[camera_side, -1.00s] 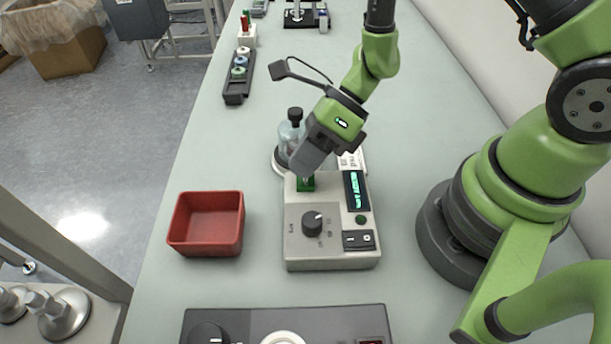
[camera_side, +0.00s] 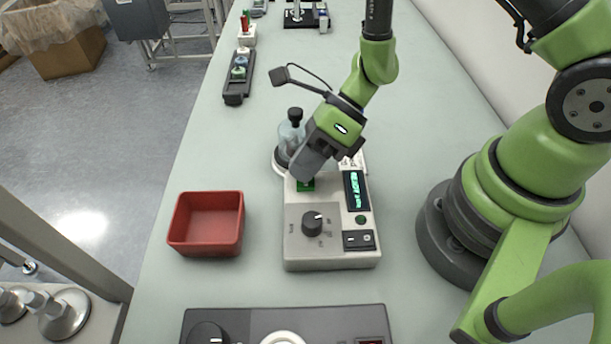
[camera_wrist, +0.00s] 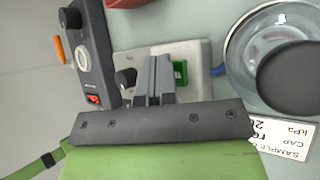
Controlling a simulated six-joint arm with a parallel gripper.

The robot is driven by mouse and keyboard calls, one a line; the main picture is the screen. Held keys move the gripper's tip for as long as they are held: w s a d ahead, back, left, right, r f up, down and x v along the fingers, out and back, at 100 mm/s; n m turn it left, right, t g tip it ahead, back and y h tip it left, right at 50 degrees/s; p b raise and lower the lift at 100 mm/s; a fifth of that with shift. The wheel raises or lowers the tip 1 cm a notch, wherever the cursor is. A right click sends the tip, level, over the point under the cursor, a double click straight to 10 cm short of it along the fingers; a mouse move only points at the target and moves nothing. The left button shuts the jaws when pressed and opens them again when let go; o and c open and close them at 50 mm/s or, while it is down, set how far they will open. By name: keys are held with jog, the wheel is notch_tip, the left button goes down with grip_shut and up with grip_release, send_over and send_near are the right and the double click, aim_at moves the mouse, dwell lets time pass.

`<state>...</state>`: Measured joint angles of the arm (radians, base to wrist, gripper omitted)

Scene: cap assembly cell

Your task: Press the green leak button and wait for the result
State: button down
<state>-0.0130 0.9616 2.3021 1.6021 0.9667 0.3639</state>
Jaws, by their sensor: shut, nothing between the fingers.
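The leak tester (camera_side: 331,250) is a light grey box with a dark knob (camera_side: 312,223), a lit display (camera_side: 356,190) with green text too small to read, and switches. The green button (camera_side: 306,186) is at its far left corner, partly hidden by my gripper (camera_side: 302,174). My gripper is shut and empty, pointing down at the button; whether it touches is hidden. In the wrist view the fingers (camera_wrist: 154,80) lie beside the green button (camera_wrist: 180,72). A clear bottle with a black cap (camera_side: 294,130) stands behind the tester.
A red bin (camera_side: 206,224) stands left of the tester. A dark control box (camera_side: 250,325) lies at the near edge. A rack with caps (camera_side: 238,80) is at the far left. The bench between is clear. A printed label (camera_wrist: 285,137) lies beside the tester.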

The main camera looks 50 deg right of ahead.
jog(key=shift+f, duration=0.15)
dwell(0.4)
jog(key=shift+r, duration=0.9)
jog(key=shift+r, duration=2.5)
